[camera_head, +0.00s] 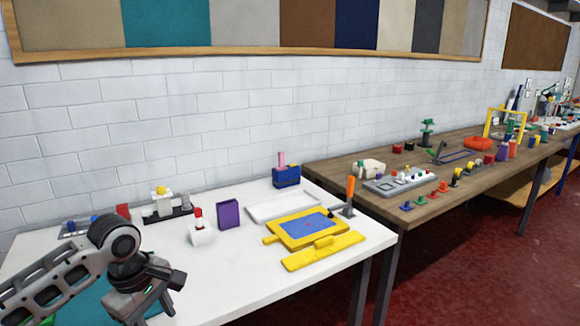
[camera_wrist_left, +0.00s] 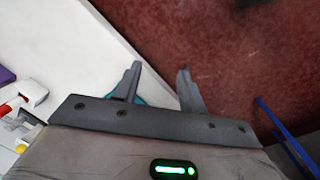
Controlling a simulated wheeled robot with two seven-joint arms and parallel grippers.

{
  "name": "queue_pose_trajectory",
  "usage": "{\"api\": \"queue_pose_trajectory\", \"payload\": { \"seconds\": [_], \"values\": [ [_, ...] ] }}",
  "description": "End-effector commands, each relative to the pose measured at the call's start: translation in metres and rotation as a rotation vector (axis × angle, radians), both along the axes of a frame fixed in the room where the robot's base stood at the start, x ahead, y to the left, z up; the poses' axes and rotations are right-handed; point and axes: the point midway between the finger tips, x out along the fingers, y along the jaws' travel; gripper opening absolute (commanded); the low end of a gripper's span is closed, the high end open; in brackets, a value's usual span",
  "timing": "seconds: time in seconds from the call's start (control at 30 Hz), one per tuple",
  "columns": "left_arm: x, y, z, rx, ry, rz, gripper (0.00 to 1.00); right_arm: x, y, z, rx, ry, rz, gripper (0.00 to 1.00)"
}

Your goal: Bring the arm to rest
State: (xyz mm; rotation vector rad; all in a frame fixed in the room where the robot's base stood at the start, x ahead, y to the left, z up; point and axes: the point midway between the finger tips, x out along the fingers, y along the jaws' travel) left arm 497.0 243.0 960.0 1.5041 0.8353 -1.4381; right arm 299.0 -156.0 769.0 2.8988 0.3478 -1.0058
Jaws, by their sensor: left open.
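My left gripper (camera_head: 166,298) is at the lower left in the head view, over the front part of the white table (camera_head: 225,275). In the left wrist view its two fingers (camera_wrist_left: 158,88) are apart with nothing between them. Beyond the fingertips are the white table's edge (camera_wrist_left: 135,55) and the red floor (camera_wrist_left: 215,45). A bit of teal mat shows behind the fingers. My right gripper is in neither view.
The white table holds a yellow frame with a blue panel (camera_head: 306,227), a yellow bar (camera_head: 323,251), a purple block (camera_head: 228,214), a white tray (camera_head: 283,206) and a red-topped white bottle (camera_head: 200,230). A wooden table (camera_head: 390,216) with several items stands to the right.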

Motion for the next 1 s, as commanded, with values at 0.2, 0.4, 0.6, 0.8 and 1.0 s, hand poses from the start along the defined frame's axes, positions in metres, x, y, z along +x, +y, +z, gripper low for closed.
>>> {"api": "queue_pose_trajectory", "payload": {
  "seconds": [0.2,0.4,0.6,0.8,1.0],
  "values": [
    [-0.011,-0.05,-0.061,-0.074,-0.134,-0.267,0.41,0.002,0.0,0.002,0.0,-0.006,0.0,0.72],
    [-0.044,-0.108,-0.125,-0.128,-0.396,-0.583,0.41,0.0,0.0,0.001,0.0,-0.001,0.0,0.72],
    [-0.097,-0.13,-0.168,0.005,-0.7,-0.835,0.41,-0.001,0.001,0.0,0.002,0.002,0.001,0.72],
    [-0.158,-0.11,-0.188,0.31,-0.847,-1.037,0.41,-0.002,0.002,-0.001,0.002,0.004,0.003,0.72],
    [-0.195,-0.091,-0.191,0.519,-0.858,-1.174,0.41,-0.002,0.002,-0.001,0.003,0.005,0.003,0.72]
  ]
}}
